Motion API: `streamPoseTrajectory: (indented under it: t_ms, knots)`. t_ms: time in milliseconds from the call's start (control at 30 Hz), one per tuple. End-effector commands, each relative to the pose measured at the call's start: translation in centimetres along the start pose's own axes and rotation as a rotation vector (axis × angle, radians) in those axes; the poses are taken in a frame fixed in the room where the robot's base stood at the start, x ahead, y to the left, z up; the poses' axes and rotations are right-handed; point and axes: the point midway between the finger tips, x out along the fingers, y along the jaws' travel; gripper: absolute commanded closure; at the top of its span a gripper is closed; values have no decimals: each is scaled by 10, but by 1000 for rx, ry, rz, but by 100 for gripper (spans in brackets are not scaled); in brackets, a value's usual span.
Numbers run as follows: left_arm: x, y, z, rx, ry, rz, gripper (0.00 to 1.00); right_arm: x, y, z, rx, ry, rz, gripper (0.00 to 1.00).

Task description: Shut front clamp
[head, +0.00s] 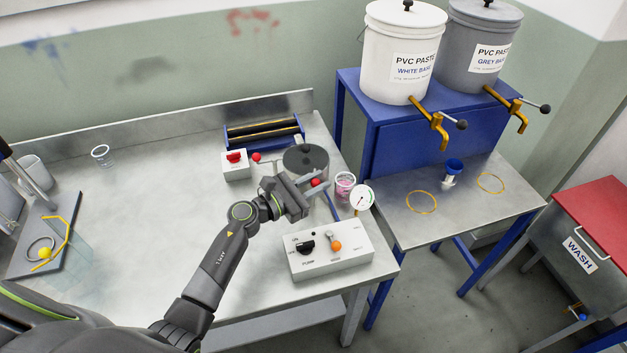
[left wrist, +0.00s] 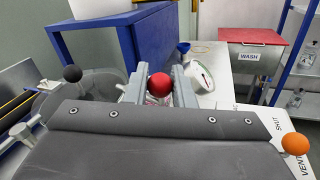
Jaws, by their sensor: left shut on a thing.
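The round dark grey pot (head: 305,158) stands near the right end of the steel bench; its lid (left wrist: 62,100) shows at the left in the left wrist view. The front clamp's red ball knob (head: 316,182) is at the pot's near side. My left gripper (head: 318,186) is shut on this knob (left wrist: 159,84), which sits between its two fingers in the left wrist view. The gripper and wrist hide the rest of the clamp, so its lever angle cannot be told. Another red ball (head: 256,157) sticks out at the pot's left. My right gripper is not in view.
The pump box (head: 328,254) with an orange knob is close in front of the gripper. A pressure gauge (head: 362,198) and a cup of pink stuff (head: 345,183) stand just right. A red switch box (head: 235,165) is left of the pot. The bench's left middle is clear.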

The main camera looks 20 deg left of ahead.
Motion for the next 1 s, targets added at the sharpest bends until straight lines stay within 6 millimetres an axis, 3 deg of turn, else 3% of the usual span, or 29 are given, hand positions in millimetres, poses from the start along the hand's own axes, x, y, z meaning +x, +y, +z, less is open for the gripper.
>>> streamPoseTrajectory:
  t_ms: [300,733,767,800,900,1000]
  knots:
    - [10,-6,3,-4,46,240,100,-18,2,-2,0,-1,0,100]
    - [11,-5,1,0,55,281,100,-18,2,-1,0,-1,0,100]
    - [11,-5,1,0,55,280,75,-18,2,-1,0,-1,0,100]
    - [11,-5,1,0,55,280,70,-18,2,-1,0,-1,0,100]
    - [11,-5,1,0,55,280,58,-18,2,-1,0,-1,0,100]
    - [11,-5,1,0,55,280,58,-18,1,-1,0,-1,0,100]
